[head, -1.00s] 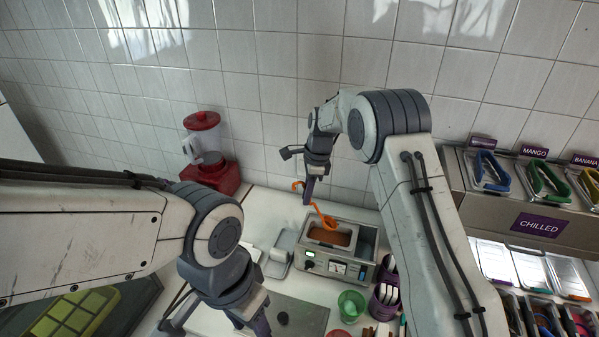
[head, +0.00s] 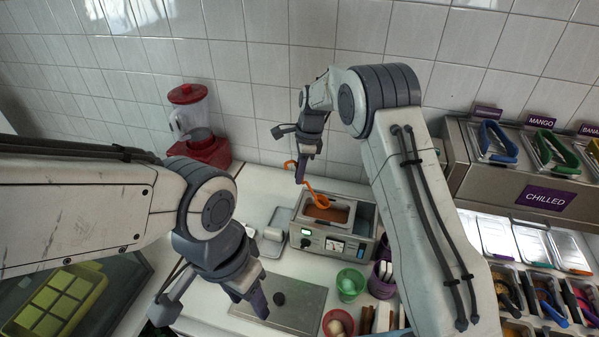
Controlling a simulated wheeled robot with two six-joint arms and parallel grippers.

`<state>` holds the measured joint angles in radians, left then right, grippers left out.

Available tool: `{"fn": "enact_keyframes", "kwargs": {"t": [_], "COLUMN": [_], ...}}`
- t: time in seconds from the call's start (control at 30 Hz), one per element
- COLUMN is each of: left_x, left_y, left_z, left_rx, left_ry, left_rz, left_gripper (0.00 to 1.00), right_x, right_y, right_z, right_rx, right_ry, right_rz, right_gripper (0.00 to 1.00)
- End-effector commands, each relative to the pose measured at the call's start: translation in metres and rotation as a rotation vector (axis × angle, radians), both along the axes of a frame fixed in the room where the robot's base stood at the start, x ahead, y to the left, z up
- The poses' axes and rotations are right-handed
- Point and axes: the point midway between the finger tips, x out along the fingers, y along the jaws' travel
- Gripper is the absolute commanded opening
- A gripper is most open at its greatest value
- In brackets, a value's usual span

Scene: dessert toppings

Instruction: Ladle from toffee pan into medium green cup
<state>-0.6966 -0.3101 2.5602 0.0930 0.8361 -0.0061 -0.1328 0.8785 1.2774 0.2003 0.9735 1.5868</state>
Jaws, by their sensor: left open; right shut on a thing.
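My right gripper (head: 300,172) is shut on an orange ladle (head: 309,190), holding it by the handle over the warmer. The ladle's bowl is at the toffee pan (head: 338,214), which holds brown toffee and sits in a steel warmer (head: 333,248). I cannot tell how deep the bowl dips. A green cup (head: 350,284) stands upright on the counter in front of the warmer, with something pale green inside; I cannot tell its size class. My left gripper (head: 248,310) is open and empty, low above a grey mat.
A red blender (head: 204,150) stands at the back left. A purple container (head: 381,280) is right of the green cup, and a red bowl (head: 338,325) is in front of it. The grey mat (head: 300,308) is mostly clear. A chilled topping rack (head: 480,180) is at the right.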

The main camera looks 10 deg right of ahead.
Motion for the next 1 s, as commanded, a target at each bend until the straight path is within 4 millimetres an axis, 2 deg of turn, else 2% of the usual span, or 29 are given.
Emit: {"fn": "enact_keyframes", "kwargs": {"t": [0.03, 1.0], "left_x": [0.0, 0.0], "left_y": [0.0, 0.0], "left_z": [-0.007, -0.064], "left_rx": [0.0, 0.0], "left_ry": [0.0, 0.0], "left_rz": [0.0, 0.002], "left_gripper": [0.5, 0.5], "right_x": [0.0, 0.0], "right_y": [-0.001, -0.001], "right_z": [-0.007, -0.075], "right_rx": [0.0, 0.0], "right_ry": [0.0, 0.0], "right_rz": [-0.001, -0.001], "right_gripper": [0.0, 0.0]}}
